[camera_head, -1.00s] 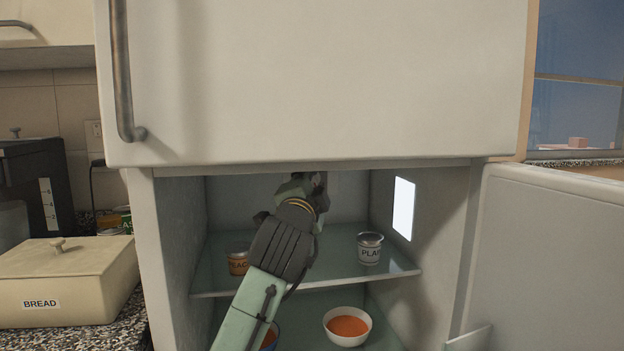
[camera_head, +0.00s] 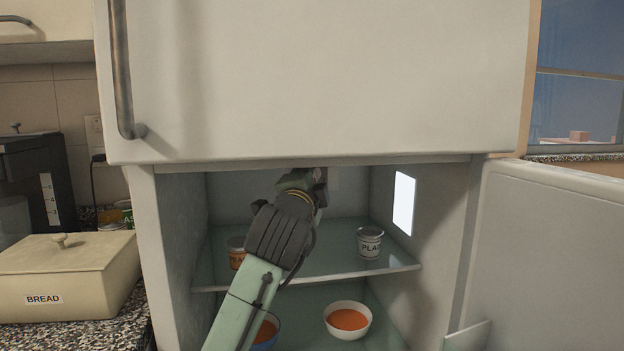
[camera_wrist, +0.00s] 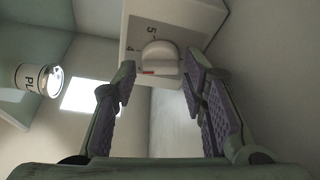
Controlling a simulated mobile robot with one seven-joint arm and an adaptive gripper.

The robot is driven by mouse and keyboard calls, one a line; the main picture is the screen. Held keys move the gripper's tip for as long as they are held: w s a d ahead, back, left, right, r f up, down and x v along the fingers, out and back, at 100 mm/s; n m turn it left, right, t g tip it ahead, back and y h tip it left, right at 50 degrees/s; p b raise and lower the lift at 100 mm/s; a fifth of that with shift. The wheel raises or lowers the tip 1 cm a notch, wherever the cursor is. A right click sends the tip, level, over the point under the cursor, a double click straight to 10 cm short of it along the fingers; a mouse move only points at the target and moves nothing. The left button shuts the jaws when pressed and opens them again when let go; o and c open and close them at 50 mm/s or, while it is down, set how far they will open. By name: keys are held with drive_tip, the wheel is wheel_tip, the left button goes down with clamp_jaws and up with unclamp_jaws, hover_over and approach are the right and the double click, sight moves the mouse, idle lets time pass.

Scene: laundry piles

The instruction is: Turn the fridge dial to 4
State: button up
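The fridge dial (camera_wrist: 160,52) is a pale round knob on a white box (camera_wrist: 190,14) in the wrist view. The digits 5 and 4 show on the box, above and left of the knob. A red mark sits at the knob's lower edge in the picture, not beside the 4. My gripper (camera_wrist: 160,78) is open, with one finger to the left and one to the right of the knob and nothing between the pads. I cannot tell whether a finger touches it. In the head view my gripper (camera_head: 318,182) is high inside the fridge, and the dial is not clearly visible there.
A glass shelf (camera_head: 330,262) below my arm holds a PEAC can (camera_head: 237,258) and a PLA can (camera_head: 369,243). Below are a white soup bowl (camera_head: 347,319) and a partly hidden blue bowl (camera_head: 266,331). The open fridge door (camera_head: 560,255) stands right; a lit panel (camera_head: 404,203) is on the right wall.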

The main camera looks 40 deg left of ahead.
drive_tip(key=shift+o, duration=1)
drive_tip(key=r+v, duration=0.1)
drive_tip(key=v, duration=0.7)
drive_tip(key=shift+f, duration=0.5)
